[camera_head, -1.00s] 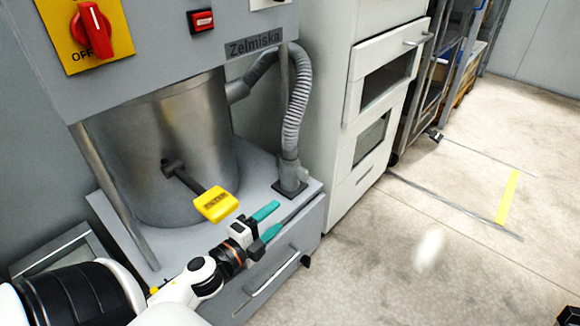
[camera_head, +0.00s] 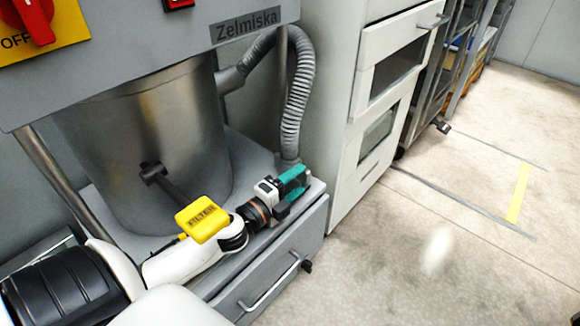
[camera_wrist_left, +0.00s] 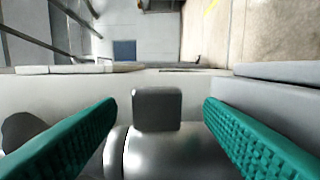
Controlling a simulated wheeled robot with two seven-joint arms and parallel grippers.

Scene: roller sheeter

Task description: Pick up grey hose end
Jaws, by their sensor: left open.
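The ribbed grey hose (camera_head: 300,92) curves out of the steel canister and runs down to the ledge in the head view. Its lower grey end (camera_head: 288,158) stands just behind my left gripper (camera_head: 299,184), which partly hides its base. My left gripper has teal fingers, spread apart, low over the ledge beside the hose end. In the left wrist view a dark grey block (camera_wrist_left: 157,108) and a shiny rounded grey part (camera_wrist_left: 165,152) show between the open fingers, apart from both. I cannot tell whether these belong to the hose end. My right gripper is not in view.
The steel canister (camera_head: 150,145) stands on the grey cabinet ledge. A yellow filter handle (camera_head: 202,219) sits right above my left arm. A drawer with a handle (camera_head: 268,290) is below. A white cabinet (camera_head: 375,135) stands to the right; the floor beyond is mostly open.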

